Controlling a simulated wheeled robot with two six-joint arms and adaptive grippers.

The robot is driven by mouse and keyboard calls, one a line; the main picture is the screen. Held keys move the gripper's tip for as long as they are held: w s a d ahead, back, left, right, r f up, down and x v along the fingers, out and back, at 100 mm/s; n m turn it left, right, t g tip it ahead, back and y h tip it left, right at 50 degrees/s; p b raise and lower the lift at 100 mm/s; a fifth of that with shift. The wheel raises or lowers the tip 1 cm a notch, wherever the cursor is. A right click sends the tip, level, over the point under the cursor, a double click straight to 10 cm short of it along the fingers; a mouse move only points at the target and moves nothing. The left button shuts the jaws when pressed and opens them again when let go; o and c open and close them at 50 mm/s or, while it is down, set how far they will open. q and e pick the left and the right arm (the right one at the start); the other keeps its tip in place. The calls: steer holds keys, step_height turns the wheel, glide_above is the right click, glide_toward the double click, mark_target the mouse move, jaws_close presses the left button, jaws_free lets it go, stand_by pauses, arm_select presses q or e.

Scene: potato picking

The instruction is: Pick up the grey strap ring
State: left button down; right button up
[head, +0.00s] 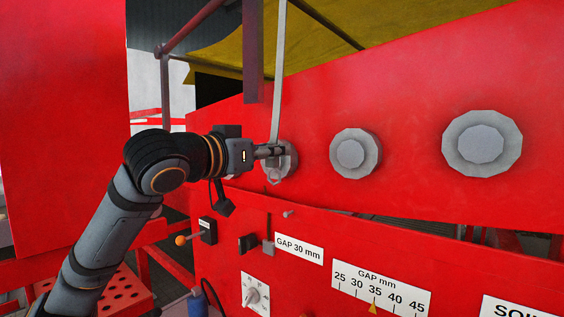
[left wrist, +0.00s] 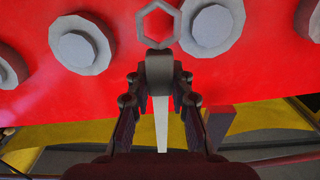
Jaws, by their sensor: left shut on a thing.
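The grey strap ring hangs on a long pale strap (head: 279,70) that comes down from above, in front of the red panel. In the left wrist view its hexagonal ring (left wrist: 146,38) sits just beyond my fingertips, with a grey block (left wrist: 160,68) between the fingers and the pale strap (left wrist: 161,125) running back toward the camera. In the head view my left gripper (head: 271,151) is shut on it, close to the panel; the fingers hide part of it. In the left wrist view my left gripper (left wrist: 160,80) has a finger on each side of the grey block. My right gripper is not in view.
The red panel (head: 420,190) carries large grey round bosses (head: 350,153), one right behind my fingers. A dark brown post (head: 252,55) stands close left of the strap. Below are a gap scale (head: 376,288), a dial (head: 255,296) and a small lever with an orange knob (head: 181,240).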

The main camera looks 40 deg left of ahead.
arm_select(q)
steer(key=s+a+b, duration=0.1)
steer(key=s+b, duration=0.5)
steer(key=s, duration=1)
steer(key=shift+s+a, duration=0.2)
steer(key=shift+s, duration=0.2)
steer(key=shift+w, duration=0.1)
